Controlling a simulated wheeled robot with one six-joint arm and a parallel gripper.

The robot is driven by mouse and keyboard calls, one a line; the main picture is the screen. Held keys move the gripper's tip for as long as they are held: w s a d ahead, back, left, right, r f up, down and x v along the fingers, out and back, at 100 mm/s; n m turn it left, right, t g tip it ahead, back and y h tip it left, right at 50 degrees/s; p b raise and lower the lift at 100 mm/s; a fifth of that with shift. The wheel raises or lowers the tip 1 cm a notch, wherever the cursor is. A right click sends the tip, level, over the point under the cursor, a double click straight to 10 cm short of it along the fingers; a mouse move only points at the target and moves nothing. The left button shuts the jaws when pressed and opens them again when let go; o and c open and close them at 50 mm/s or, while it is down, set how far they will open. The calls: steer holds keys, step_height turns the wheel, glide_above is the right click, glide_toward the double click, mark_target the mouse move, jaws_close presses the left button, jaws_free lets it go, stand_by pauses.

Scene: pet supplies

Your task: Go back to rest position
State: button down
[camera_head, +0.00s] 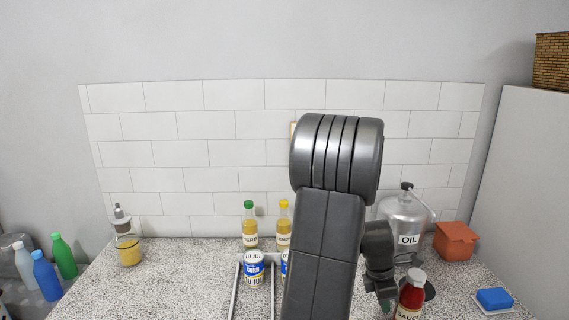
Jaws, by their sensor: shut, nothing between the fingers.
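My arm rises through the middle of the head camera view and hides much of the counter behind it. The dark end of my arm with my gripper (385,289) shows just right of the big arm link, low over the counter. It is shut and I see nothing held in it. Its fingertips are small and hard to make out. A red sauce bottle (411,296) with a white cap stands close to its right.
A metal oil can (403,215) stands behind my gripper. Two oil bottles (249,226) and cans (254,270) are left of my arm. A dispenser (127,246) stands far left; counter between is clear.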

steer(key=shift+d, duration=0.85)
steer(key=shift+a, duration=0.4)
